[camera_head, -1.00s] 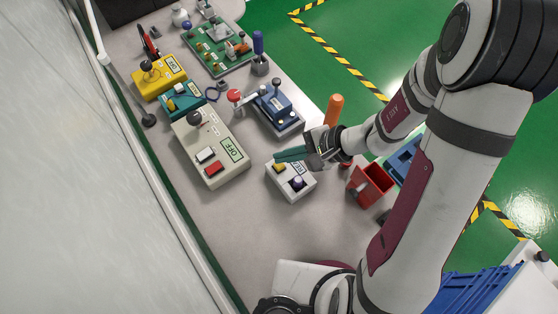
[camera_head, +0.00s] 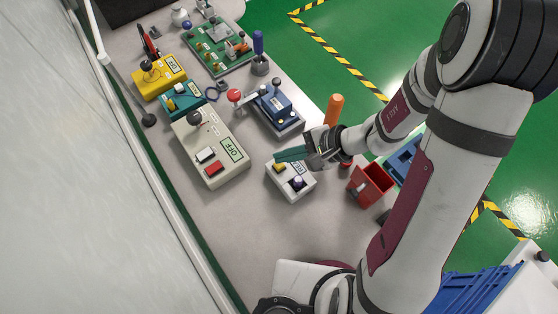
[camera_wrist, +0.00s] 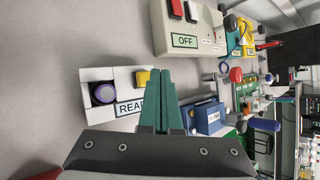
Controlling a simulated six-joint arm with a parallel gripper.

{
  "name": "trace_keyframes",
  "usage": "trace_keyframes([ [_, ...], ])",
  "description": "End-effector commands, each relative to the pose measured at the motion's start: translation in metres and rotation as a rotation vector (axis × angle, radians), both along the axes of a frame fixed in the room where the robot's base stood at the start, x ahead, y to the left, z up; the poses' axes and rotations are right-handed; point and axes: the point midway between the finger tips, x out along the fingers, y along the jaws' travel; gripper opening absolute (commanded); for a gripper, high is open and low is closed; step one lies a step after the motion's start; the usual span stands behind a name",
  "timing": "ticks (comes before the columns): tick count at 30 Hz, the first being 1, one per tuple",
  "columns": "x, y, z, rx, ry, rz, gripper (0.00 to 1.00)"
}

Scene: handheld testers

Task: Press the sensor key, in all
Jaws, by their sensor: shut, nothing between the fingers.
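A small white tester (camera_head: 291,190) has a yellow key (camera_head: 279,168), a purple round knob (camera_head: 297,183) and a display, partly covered, that begins "REA" in the wrist view (camera_wrist: 128,108). My gripper (camera_head: 279,156) is shut and empty, its green fingers above the tester's far edge. In the wrist view the fingertips (camera_wrist: 160,73) appear beside the yellow key (camera_wrist: 142,77); contact cannot be told. A larger cream tester (camera_head: 217,165) to the left reads "OFF" and has a white key, a red key and a dark knob. I cannot read which key is marked sensor.
A blue device (camera_head: 274,108) with a red-knobbed lever stands behind the white tester. Yellow (camera_head: 160,77) and teal (camera_head: 182,99) testers and a green board (camera_head: 219,49) are farther back. A red bin (camera_head: 369,185) is at right. The near table is clear.

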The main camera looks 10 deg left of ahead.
Motion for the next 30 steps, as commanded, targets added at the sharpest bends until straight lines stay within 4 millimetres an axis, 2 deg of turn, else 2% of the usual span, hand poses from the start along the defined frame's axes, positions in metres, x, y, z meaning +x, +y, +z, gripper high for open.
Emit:
trace_keyframes([
  [20, 0.0, 0.0, 0.0, 0.0, 0.0, 0.0, 0.0],
  [30, 0.0, -0.0001, -0.0086, 0.0, 0.0, 0.0, 0.0],
])
